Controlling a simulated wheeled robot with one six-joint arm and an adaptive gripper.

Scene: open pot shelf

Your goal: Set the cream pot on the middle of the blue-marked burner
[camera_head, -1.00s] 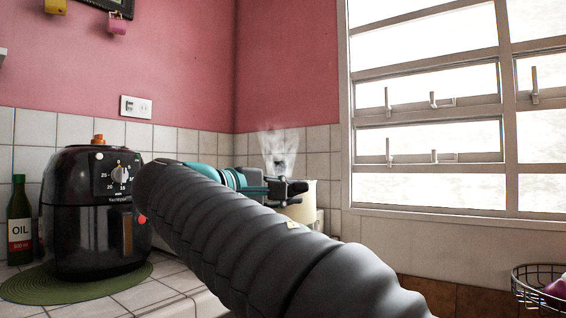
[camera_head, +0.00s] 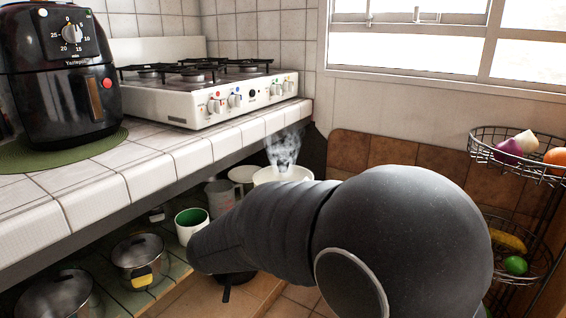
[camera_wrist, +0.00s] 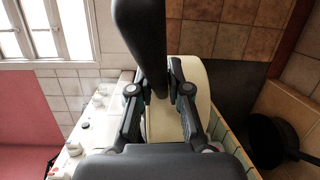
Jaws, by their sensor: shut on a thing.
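The cream pot (camera_head: 268,176) shows past the end of my arm in the head view, with pale steam above it. It is mostly hidden by my arm. In the wrist view the cream pot (camera_wrist: 160,124) is seen close up behind my gripper (camera_wrist: 158,96), whose two fingers are closed on it around a dark part, apparently a handle. My gripper is hidden in the head view. The white stove (camera_head: 200,108) stands on the tiled counter. Its front knobs have coloured dots, one of them blue (camera_head: 237,89). I cannot tell which burner the blue mark belongs to.
A black air fryer (camera_head: 55,85) stands left of the stove. The counter's front edge (camera_head: 215,148) overhangs a low slatted shelf with several pots, including a lidded steel pot (camera_head: 138,258) and a green-lined pot (camera_head: 190,222). A wire fruit basket (camera_head: 485,155) is at right.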

